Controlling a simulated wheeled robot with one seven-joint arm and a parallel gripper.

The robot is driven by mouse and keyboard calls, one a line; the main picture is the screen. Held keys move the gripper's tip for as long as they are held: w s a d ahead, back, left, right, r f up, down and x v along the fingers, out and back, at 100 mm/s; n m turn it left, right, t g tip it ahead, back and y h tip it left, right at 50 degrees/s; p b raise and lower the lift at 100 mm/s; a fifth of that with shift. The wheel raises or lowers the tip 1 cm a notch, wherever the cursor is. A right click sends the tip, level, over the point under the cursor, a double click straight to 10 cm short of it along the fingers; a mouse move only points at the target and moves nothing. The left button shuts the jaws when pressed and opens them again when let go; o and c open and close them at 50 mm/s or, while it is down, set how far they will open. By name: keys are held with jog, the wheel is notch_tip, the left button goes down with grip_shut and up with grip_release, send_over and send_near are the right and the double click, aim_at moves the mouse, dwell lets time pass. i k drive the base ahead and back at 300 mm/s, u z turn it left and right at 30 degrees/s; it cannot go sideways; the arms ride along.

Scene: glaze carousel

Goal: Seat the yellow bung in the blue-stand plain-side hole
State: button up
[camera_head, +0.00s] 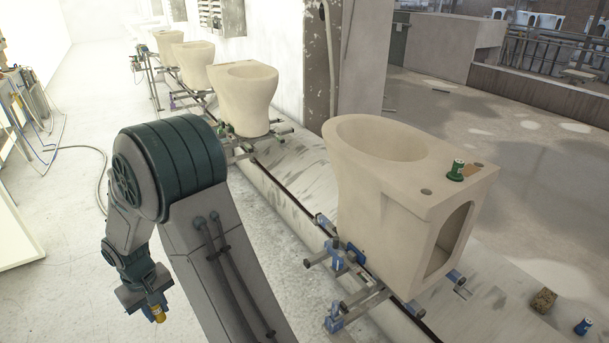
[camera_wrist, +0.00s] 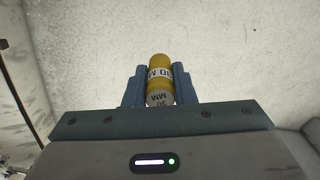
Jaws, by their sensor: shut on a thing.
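My gripper (camera_head: 146,300) is shut on the yellow bung (camera_head: 158,314). It hangs low at the left over the pale floor, well away from the near toilet. In the wrist view the bung (camera_wrist: 159,72) sits between the two fingers, with a white printed band and a pale end. The near unglazed toilet (camera_head: 365,190) rests on the stand with blue clamps (camera_head: 335,257). Its rear deck has an open dark hole (camera_head: 426,191) on the nearer side. A green bung (camera_head: 456,170) stands upright on the deck beside a tan patch (camera_head: 476,168); whether it sits in a hole cannot be told.
A blue bung (camera_head: 583,326) and a brown block (camera_head: 543,300) lie on the surface at the lower right. More toilets (camera_head: 243,95) stand in a row behind. A pillar (camera_head: 335,65) rises behind the near toilet. The floor left of my arm is mostly clear.

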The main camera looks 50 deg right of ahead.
aim_at(412, 225)
jog(key=i, duration=1.65)
jog(key=z, duration=3.5)
